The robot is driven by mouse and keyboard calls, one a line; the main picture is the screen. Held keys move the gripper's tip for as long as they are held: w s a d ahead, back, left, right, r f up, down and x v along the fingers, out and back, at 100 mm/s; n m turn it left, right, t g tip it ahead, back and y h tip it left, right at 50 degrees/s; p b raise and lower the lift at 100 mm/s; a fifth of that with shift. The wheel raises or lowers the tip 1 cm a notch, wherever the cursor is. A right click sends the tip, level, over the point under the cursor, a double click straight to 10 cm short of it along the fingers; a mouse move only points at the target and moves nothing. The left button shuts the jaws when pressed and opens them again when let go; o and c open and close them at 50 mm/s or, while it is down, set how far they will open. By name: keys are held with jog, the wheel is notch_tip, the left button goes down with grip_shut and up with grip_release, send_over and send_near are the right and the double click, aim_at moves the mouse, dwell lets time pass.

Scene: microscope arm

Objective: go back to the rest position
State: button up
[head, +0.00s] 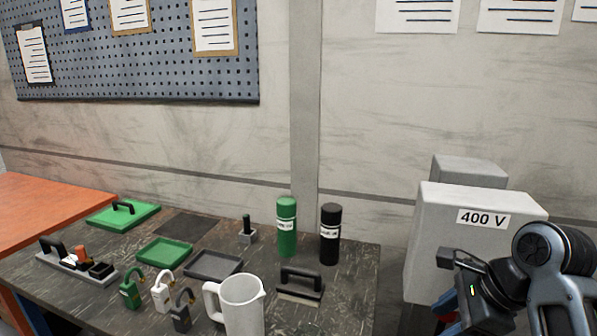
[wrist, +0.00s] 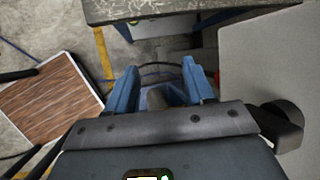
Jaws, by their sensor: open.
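My gripper shows in the wrist view (wrist: 160,85) with its two blue fingers apart and nothing between them. It points down toward the floor, just off the edge of the dark workbench (wrist: 180,8). In the head view my arm is folded at the lower right, in front of the grey 400 V box (head: 440,225). The fingertips are mostly hidden there. The workbench (head: 350,290) stands left of my arm, and my gripper is clear of everything on it.
The bench holds a white jug (head: 242,305), green bottle (head: 286,228), black bottle (head: 330,235), black-handled float (head: 300,283), several padlocks (head: 161,292), a green tray (head: 164,252) and a dark tray (head: 214,265). A wood-topped stool or table (wrist: 50,100) stands at the left in the wrist view.

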jog(key=s+a+f+n+t+h, duration=0.1)
jog(key=s+a+f+n+t, duration=0.25)
jog(key=s+f, duration=0.45)
jog(key=s+a+f+n+t+h, duration=0.1)
jog(key=s+a+f+n+t, duration=0.2)
jog(key=s+f, duration=0.45)
jog(key=s+d+r+n+t, duration=0.1)
jog(key=s+r+n, duration=0.3)
jog(key=s, duration=0.4)
jog(key=s+d+r+n+t+h+b, duration=0.1)
jog(key=s+r+n+t, duration=0.1)
jog(key=s+r+n, duration=0.3)
jog(key=s+d+r+n+t, duration=0.1)
jog(key=s+r+n, duration=0.3)
jog(key=s, duration=0.7)
jog(key=shift+s+r+n+t+h, duration=0.2)
jog(key=shift+s+n+t+h, duration=0.15)
jog(key=shift+n, duration=0.1)
